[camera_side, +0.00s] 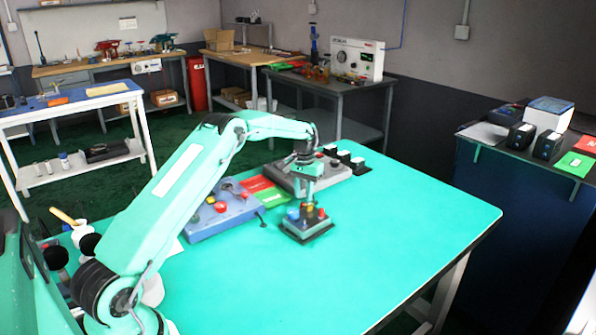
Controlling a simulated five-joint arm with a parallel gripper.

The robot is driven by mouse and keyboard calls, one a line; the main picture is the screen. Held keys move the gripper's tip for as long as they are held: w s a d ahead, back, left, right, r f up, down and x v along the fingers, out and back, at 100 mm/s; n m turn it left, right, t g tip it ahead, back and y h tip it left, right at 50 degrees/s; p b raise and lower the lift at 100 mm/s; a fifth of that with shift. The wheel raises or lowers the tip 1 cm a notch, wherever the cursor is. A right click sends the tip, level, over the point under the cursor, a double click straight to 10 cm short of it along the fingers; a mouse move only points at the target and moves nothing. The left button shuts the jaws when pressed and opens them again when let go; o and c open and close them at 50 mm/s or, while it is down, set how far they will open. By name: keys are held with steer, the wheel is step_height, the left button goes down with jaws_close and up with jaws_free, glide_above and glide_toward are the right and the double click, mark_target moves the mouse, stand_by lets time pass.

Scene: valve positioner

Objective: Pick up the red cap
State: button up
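A small dark-based block (307,229) stands on the green table, with blue, yellow and red round parts on top. The red one (321,213), which may be the red cap, is at its right side. My gripper (308,204) points down just above this block, close to the yellow part (308,208) and left of the red one. The fingers are small and blend with the green table, so I cannot tell whether they are open or touching anything. A larger red knob (221,207) sits on the blue-grey control box (215,222) to the left.
A grey device (300,182) stands behind my gripper, with several black-and-white blocks (344,157) beside it. Red and green cards (264,190) lie between the two boxes. The table (400,230) is clear to the right and in front.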

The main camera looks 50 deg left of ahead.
mark_target(303, 203)
steer(key=shift+f, duration=1.55)
steer(key=shift+c, duration=0.2)
jaws_close()
